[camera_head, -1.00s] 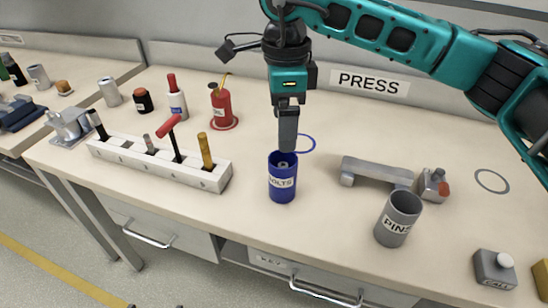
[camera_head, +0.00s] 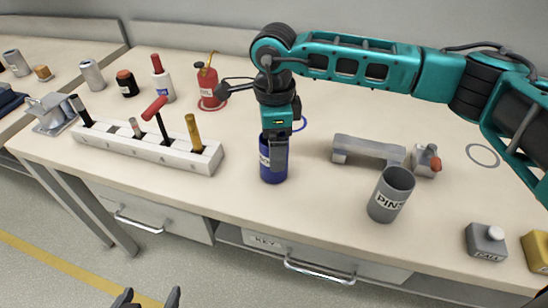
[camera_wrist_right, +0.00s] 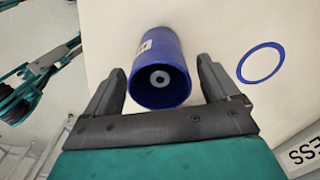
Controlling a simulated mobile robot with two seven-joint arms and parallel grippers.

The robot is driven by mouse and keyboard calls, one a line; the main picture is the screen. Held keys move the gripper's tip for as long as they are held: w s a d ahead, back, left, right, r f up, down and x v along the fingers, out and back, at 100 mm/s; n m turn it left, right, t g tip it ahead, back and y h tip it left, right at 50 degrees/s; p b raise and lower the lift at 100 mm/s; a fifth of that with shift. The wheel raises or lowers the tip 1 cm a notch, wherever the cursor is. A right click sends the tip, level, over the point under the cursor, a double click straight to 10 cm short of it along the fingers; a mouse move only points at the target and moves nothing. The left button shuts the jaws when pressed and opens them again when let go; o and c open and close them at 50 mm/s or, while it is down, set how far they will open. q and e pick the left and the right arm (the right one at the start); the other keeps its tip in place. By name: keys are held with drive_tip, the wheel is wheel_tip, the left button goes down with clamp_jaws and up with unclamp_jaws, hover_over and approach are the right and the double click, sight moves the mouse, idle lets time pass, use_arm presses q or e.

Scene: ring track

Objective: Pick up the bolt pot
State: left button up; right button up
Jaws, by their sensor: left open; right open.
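The bolt pot (camera_head: 271,175) is a blue cylinder standing upright on the bench, its label mostly hidden by my right gripper. My right gripper (camera_head: 276,152) reaches down over it, with the near finger in front of the pot. In the right wrist view the open fingers lie on both sides of the pot (camera_wrist_right: 160,84), with a small gap visible at each side. A grey metal piece lies inside the pot. My left gripper (camera_head: 147,298) is open and empty at the bottom left, low in front of the bench.
A white tool rack (camera_head: 150,149) stands left of the pot. The grey PINS pot (camera_head: 389,195) and a grey bar fixture (camera_head: 367,150) are to the right. A blue ring mark (camera_wrist_right: 261,62) is on the bench behind. Bench around the bolt pot is clear.

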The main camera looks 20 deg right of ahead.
drive_tip(key=shift+f, duration=0.75)
drive_tip(key=shift+c, duration=0.4)
drive_tip(key=c, duration=0.9)
drive_tip(key=shift+c, duration=0.3)
drive_tip(key=shift+r, duration=0.2)
